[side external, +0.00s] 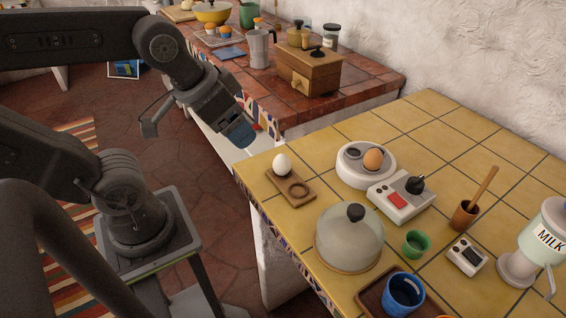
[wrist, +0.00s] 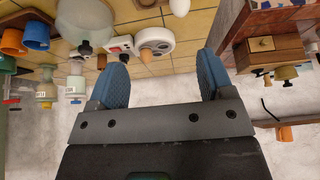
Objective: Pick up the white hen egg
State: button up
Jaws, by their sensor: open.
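The white hen egg (side external: 282,164) stands upright in one hollow of a small wooden holder (side external: 302,198) on the yellow tiled counter, near its left edge. The holder's other hollow is empty. In the wrist view, which looks upside down, the egg (wrist: 180,7) is at the top edge beside the wooden holder (wrist: 147,3). My gripper (side external: 238,135) has blue fingertips and hangs to the left of the egg and above it, off the counter's edge. In the wrist view my gripper (wrist: 163,72) is open with nothing between its fingers.
A brown egg (side external: 373,159) sits on a round white device (side external: 352,179) to the right. A white box with a red panel (side external: 401,199) and a glass dome (side external: 349,240) stand nearby. A wooden grinder (side external: 310,72) stands on the red counter behind.

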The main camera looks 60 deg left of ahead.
jog(key=m+g+y, duration=0.1)
jog(key=m+g, duration=0.5)
jog(key=m, duration=1)
send_near(283, 155)
jog(key=f, duration=0.8)
jog(key=a+f, duration=0.1)
jog(key=f, duration=0.3)
jog(key=shift+s+f, duration=0.15)
jog(key=shift+s, duration=0.1)
jog(key=c, duration=0.8)
